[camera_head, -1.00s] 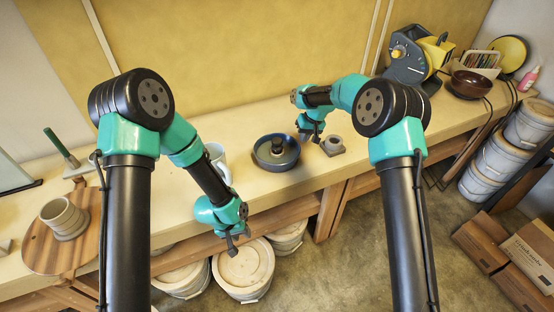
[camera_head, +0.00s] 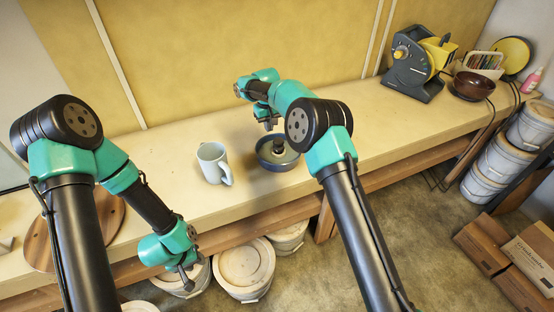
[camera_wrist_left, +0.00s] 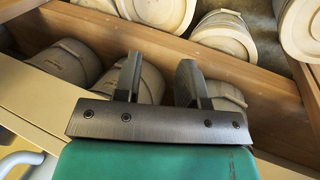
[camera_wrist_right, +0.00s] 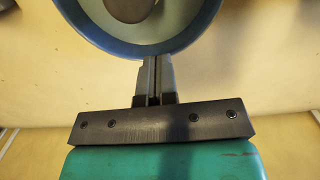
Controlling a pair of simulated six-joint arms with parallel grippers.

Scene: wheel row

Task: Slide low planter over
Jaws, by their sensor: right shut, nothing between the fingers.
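The low planter looks to be the shallow round blue dish (camera_head: 278,165), with a dark upright piece (camera_head: 278,146) at its middle. It sits on the bench near the front edge. My right gripper (camera_head: 268,124) is shut and empty at the dish's far side, low over the bench. In the right wrist view the closed fingertips (camera_wrist_right: 152,62) meet the edge of the blue rim (camera_wrist_right: 165,48); I cannot tell whether they press on it. My left gripper (camera_head: 189,284) is open and empty, in front of the bench edge; its fingers (camera_wrist_left: 160,75) stand apart in the left wrist view.
A wooden board (camera_head: 38,243) lies at the left, partly behind my left arm. A grey and yellow machine (camera_head: 412,75) and a brown bowl (camera_head: 472,85) are at the right. Lidded buckets (camera_head: 243,265) stand below.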

